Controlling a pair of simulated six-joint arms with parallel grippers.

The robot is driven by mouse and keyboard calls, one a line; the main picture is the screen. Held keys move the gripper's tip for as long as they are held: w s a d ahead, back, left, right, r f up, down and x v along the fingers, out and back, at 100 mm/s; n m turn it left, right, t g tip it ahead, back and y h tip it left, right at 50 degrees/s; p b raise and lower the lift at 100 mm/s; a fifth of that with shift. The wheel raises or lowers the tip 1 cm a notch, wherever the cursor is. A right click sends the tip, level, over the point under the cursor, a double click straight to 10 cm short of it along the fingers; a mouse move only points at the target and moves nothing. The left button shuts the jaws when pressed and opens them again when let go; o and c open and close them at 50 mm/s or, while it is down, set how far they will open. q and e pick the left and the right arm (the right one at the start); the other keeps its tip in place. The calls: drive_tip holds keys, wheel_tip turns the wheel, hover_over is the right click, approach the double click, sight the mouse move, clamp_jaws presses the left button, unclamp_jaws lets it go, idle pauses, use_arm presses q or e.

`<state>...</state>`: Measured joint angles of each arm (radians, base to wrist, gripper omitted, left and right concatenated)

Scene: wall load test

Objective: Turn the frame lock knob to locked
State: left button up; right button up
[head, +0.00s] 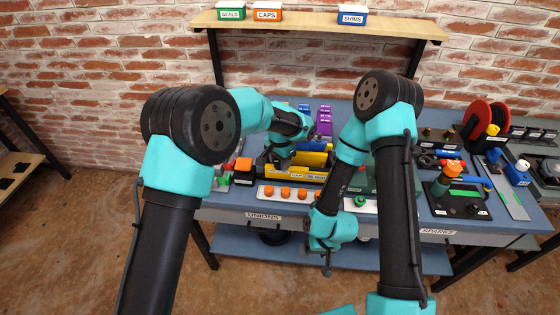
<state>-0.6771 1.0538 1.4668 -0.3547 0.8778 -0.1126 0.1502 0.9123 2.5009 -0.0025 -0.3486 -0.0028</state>
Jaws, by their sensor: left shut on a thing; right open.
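A black fixture frame (304,176) with a yellow cylinder (309,159) in it stands on the blue bench. My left gripper (276,160) reaches down at the left part of this frame. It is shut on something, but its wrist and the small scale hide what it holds. I cannot make out the frame lock knob or its setting. My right gripper (327,266) hangs open and empty in front of the bench's front edge, pointing down.
A white strip with orange caps (286,193) lies before the frame. An orange-topped block (243,166) stands left of it. Blue and purple bins (324,122) stand behind. A shelf (310,25) hangs above.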

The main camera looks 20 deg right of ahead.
use_arm(q)
drive_tip(key=shift+m, duration=0.7)
drive_tip(key=o, duration=0.9)
drive_tip(key=shift+r, duration=0.1)
wheel_tip(320, 180, up, 17)
drive_tip(key=shift+r, duration=0.15)
